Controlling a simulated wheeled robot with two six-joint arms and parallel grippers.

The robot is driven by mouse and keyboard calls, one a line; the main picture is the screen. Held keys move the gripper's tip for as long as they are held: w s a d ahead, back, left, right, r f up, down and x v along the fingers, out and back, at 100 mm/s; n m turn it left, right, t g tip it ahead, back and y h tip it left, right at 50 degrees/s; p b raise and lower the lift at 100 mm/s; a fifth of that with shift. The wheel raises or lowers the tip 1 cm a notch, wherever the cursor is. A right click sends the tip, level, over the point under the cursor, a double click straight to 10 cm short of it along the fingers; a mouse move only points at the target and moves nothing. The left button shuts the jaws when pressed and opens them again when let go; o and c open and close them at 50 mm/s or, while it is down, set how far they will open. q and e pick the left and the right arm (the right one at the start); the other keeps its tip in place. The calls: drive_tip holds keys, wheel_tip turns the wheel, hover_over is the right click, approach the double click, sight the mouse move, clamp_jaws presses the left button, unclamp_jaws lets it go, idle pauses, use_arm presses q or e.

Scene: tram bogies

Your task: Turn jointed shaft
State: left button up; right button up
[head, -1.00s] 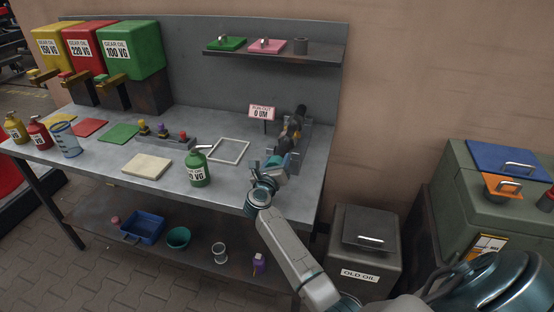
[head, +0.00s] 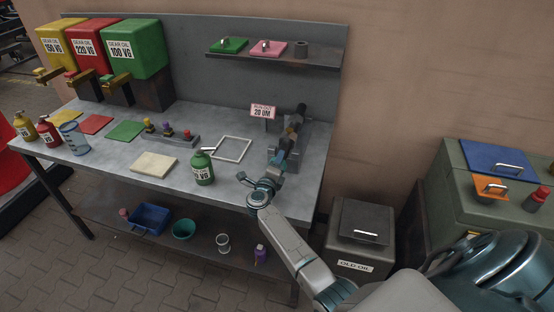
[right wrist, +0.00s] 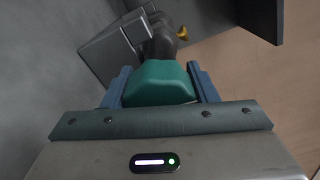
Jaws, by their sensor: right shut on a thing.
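The jointed shaft (head: 292,132) is a dark shaft with a brownish middle, lying on grey supports at the right end of the bench. My right gripper (head: 279,163) is at its near end. In the right wrist view, its two blue fingers are shut on the shaft's teal end piece (right wrist: 162,82), one on each side. The dark shaft and a small brass-coloured part (right wrist: 182,33) show beyond it. The run-out sign (head: 263,111) behind the shaft reads 20 UM. My left gripper is not in view.
A green oil bottle (head: 202,168) and an empty white frame (head: 232,148) stand left of my right gripper. A shelf (head: 275,57) hangs above the bench. The old oil bin (head: 362,235) is at the bench's right. Bare bench top (head: 225,189) lies near the front edge.

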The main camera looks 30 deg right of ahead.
drive_tip(key=shift+n, duration=0.5)
drive_tip(key=o, duration=1)
drive_tip(key=b+v, duration=0.2)
drive_tip(key=v, duration=0.8)
drive_tip(key=shift+w+f, duration=0.1)
drive_tip(key=shift+f, duration=0.05)
drive_tip(key=shift+s+a, duration=0.25)
drive_tip(key=shift+a, duration=0.1)
